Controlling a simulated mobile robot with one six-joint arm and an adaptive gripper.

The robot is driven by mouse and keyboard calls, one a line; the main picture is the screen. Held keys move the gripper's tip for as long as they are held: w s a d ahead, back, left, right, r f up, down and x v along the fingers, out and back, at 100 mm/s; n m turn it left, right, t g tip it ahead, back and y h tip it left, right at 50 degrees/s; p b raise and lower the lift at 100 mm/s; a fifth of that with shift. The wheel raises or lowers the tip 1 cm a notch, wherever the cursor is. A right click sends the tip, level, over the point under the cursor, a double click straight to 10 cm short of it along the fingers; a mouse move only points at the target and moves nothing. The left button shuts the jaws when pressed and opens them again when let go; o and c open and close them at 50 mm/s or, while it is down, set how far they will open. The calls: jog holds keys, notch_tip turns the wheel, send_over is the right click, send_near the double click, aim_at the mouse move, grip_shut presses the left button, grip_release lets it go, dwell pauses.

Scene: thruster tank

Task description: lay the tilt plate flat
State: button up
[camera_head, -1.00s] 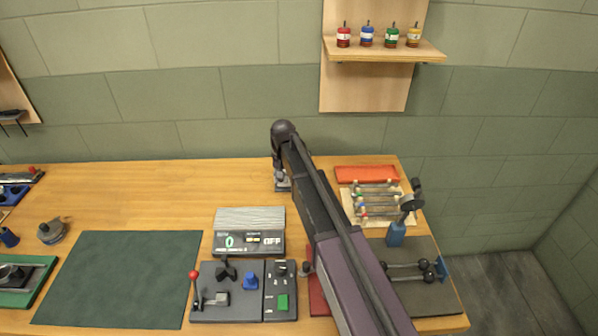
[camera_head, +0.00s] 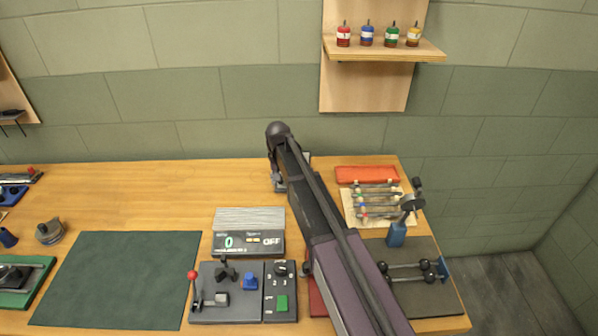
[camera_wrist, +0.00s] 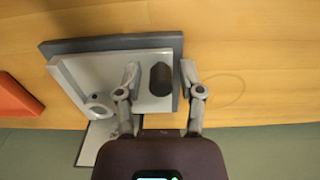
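The tilt plate (camera_wrist: 85,75) is a light grey panel in front of a darker grey backing (camera_wrist: 70,46) in the wrist view. Its outline is skewed against the backing, so it looks tilted; the exact angle cannot be told. A dark rounded knob (camera_wrist: 160,78) stands near its right edge. My gripper (camera_wrist: 159,75) is open, with one finger on each side of the knob and a gap beside it. In the head view, my arm hides most of the plate; a small grey part (camera_head: 306,157) shows behind it. My gripper (camera_head: 278,178) is partly hidden there.
An orange tray (camera_head: 367,175) and a rack of rods (camera_head: 375,202) lie right of my arm. A control panel (camera_head: 226,292) and display box (camera_head: 248,242) stand nearer. The wooden table is clear to the left of my gripper, behind a green mat (camera_head: 120,275).

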dwell(0.3)
jog(key=shift+r+p, duration=3.55)
